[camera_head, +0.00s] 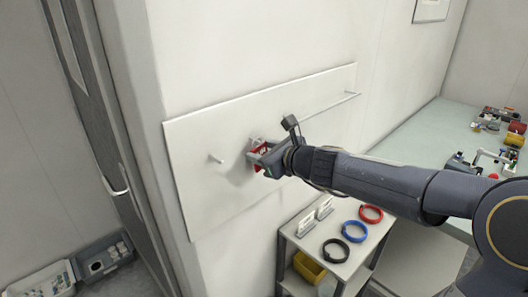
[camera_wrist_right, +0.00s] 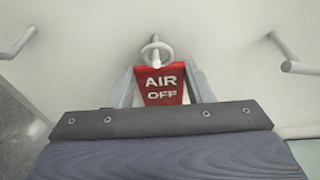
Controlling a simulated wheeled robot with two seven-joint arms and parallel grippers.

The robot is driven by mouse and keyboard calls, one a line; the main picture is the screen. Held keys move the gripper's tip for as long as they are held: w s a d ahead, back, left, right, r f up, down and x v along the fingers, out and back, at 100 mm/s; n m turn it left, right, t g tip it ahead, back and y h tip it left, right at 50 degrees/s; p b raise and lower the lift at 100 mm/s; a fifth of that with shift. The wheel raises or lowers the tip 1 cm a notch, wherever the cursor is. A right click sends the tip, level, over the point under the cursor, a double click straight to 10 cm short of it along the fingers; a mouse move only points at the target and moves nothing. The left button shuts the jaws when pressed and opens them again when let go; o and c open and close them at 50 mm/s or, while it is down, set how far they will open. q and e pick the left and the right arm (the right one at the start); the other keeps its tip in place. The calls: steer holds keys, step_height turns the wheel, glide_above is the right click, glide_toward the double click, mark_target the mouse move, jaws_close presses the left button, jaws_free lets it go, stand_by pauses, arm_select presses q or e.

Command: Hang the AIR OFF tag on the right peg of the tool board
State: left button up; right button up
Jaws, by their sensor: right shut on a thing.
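The white tool board (camera_head: 205,195) is mounted on the wall, and its left peg (camera_head: 216,159) stands bare. My right gripper (camera_head: 260,154) is at the middle of the board, shut on the red AIR OFF tag (camera_head: 257,163). In the right wrist view the tag (camera_wrist_right: 161,84) is upright between the two fingers, its lettering facing the camera. My left gripper is out of view.
Below, a small stand (camera_head: 330,262) holds black, blue and red rings and a yellow bin (camera_head: 309,267). A bench (camera_head: 440,130) with parts is at right. The board's left part is clear.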

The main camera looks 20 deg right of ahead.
stand_by(0.3)
steer(key=o, duration=1)
steer(key=shift+s+r, duration=0.1)
steer(key=s+a+n+g+y+p, duration=0.2)
steer(key=s+a+n, duration=0.2)
steer(key=s+n, duration=0.85)
steer(key=s+f+n+g, duration=0.2)
steer(key=s+f+n, duration=0.2)
steer(key=s+n, duration=0.1)
steer(key=s+f+n+g+h, duration=0.1)
steer(key=s+f+n+g, duration=0.1)
steer(key=s+f+n, duration=0.2)
steer(key=s+a+f+n+g+h, duration=0.1)
steer(key=s+f+n+g, duration=0.1)
steer(key=s+n, duration=0.5)
steer(key=shift+s+f, duration=0.45)
steer(key=shift+s, duration=0.3)
steer(key=shift+s+f, duration=0.45)
steer(key=shift+s, duration=0.25)
